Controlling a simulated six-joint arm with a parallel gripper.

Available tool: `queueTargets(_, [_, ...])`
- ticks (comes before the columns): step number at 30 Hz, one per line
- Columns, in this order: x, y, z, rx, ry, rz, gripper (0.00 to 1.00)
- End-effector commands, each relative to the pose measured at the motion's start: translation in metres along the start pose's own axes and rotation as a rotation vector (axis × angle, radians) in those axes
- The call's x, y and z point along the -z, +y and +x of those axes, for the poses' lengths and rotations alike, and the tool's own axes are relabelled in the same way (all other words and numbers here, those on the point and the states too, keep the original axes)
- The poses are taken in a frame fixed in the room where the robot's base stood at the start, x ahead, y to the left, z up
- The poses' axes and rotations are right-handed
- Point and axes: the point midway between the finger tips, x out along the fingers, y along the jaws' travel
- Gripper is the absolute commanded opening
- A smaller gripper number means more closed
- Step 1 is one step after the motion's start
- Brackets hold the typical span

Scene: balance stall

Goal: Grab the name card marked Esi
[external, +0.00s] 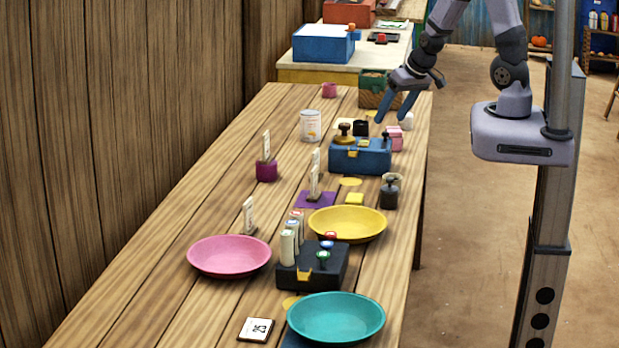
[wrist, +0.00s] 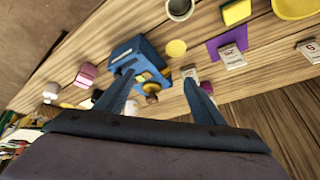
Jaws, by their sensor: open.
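Several small white cards stand upright along the table. In the external view one is at the purple pot (external: 266,146), one on the purple mat (external: 314,183), one just behind it (external: 316,158), and one by the pink plate (external: 249,215). The wrist view shows a card on the purple mat (wrist: 232,57), another at the right edge (wrist: 310,50) and one partly behind the right finger (wrist: 190,74). Their writing is too small to read, so I cannot tell which says Esi. My gripper (external: 396,106) is open and empty, above the table's far right part; its fingers show in the wrist view (wrist: 160,80).
A blue box (external: 360,157) with a brown-knobbed stamp stands below and in front of my gripper. Pink (external: 228,256), yellow (external: 347,223) and teal (external: 336,318) plates and a dark stamp box (external: 312,268) fill the near table. A white can (external: 310,126) stands farther back.

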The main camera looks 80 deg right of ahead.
Motion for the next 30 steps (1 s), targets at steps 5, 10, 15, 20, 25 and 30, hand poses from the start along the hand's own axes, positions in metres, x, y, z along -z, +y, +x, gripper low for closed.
queueTargets(5, [-0.027,-0.049,-0.009,0.067,-0.073,-0.264,0.62])
queueTargets(10, [-0.029,-0.064,0.021,0.086,-0.011,-0.431,0.62])
queueTargets(15, [-0.015,-0.071,0.056,0.113,0.106,-0.491,0.62])
queueTargets(20, [0.003,-0.076,0.098,0.16,0.255,-0.51,0.62])
queueTargets(25, [0.023,-0.08,0.137,0.238,0.432,-0.504,0.62])
queueTargets(30, [0.036,-0.082,0.155,0.31,0.565,-0.487,0.62])
